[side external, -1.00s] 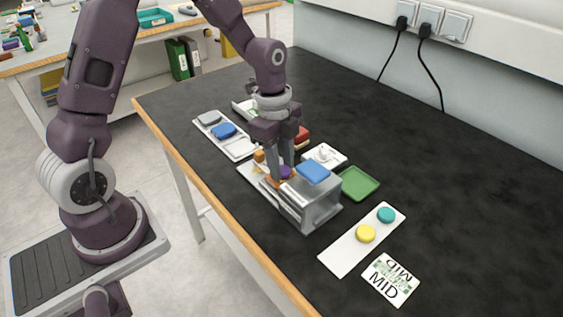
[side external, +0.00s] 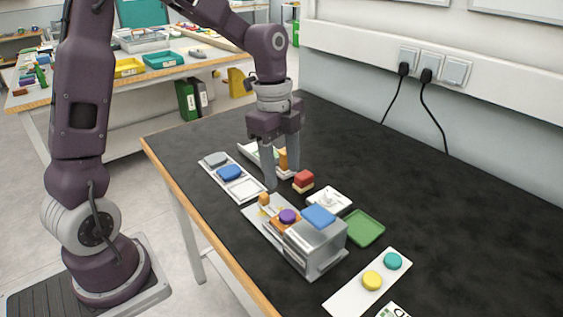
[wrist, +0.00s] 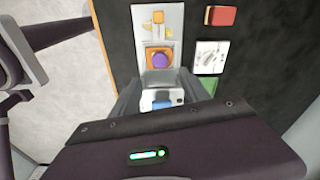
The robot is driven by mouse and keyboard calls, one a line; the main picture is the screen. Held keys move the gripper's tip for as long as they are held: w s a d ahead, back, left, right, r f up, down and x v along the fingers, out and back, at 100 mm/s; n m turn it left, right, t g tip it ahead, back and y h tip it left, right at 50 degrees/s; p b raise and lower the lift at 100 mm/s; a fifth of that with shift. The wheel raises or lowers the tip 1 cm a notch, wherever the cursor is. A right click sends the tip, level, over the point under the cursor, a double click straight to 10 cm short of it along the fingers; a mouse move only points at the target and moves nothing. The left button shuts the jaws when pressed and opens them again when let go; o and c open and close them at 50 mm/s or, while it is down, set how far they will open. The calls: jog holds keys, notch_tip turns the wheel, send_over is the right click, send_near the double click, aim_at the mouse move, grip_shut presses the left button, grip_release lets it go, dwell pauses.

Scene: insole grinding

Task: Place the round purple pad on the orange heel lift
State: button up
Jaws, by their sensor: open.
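The round purple pad (side external: 288,216) rests on top of the orange heel lift (side external: 283,226). The lift sits on the metal plate of a grey fixture (side external: 318,247), beside its raised block. In the wrist view the purple pad (wrist: 160,60) lies within the outline of the orange lift (wrist: 149,52). My gripper (side external: 281,180) is open and empty, raised behind the fixture and apart from the pad. In the wrist view its fingers (wrist: 157,92) show spread apart below the pad.
A blue block (side external: 319,216) tops the fixture. A white tray with blue and grey pieces (side external: 248,190) stands behind left.

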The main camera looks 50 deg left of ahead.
jog(key=s+d+r+n+t, duration=0.1)
jog(key=s+r+n, duration=0.3)
jog(key=s+n, duration=0.4)
jog(key=s+d+r+n+t+y, duration=0.1)
jog(key=s+r+n+t, duration=0.3)
jog(key=s+n, duration=0.3)
jog(key=s, duration=0.5)
jog(key=shift+r+n, duration=0.35)
jog(key=shift+n, duration=0.05)
